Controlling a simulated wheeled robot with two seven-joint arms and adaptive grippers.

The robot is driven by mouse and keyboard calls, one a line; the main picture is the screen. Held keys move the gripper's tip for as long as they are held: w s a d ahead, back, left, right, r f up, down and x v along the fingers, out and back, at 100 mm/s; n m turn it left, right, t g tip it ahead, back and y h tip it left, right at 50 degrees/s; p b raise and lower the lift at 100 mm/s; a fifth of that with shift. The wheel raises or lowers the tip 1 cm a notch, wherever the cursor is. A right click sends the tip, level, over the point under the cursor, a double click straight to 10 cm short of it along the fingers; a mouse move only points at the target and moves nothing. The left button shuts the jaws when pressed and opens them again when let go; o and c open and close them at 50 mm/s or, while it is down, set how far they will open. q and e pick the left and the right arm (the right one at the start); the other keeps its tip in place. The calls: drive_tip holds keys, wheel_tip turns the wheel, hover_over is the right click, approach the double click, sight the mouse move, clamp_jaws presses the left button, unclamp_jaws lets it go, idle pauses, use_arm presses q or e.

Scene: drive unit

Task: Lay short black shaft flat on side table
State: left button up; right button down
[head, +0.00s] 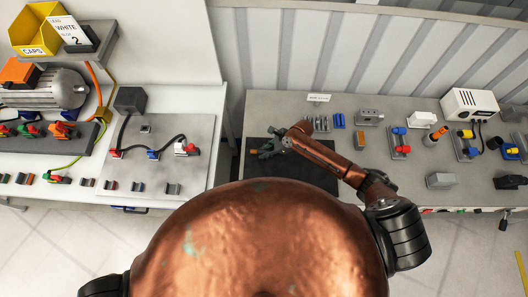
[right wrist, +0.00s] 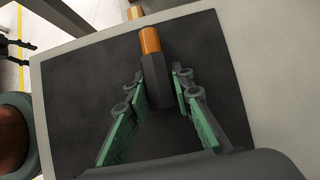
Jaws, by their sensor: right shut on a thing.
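My right gripper (head: 268,149) is over the black mat (head: 262,172) on the grey side table (head: 232,196). In the right wrist view its green-padded fingers (right wrist: 158,80) are shut on the short black shaft (right wrist: 155,82), which has an orange end (right wrist: 149,40) pointing away from the gripper. The dark mat (right wrist: 85,75) lies behind the shaft. I cannot tell whether the shaft touches the mat.
Several small parts, including a blue one (head: 339,121) and a grey block (head: 369,117), stand right of the mat. A white box (head: 469,103) stands farther right. A bench with a motor (head: 45,90) and a grey plate (head: 160,150) is left, across a gap.

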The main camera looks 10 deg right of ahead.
drive_tip(key=shift+f, duration=0.3)
drive_tip(key=shift+s+f, duration=0.15)
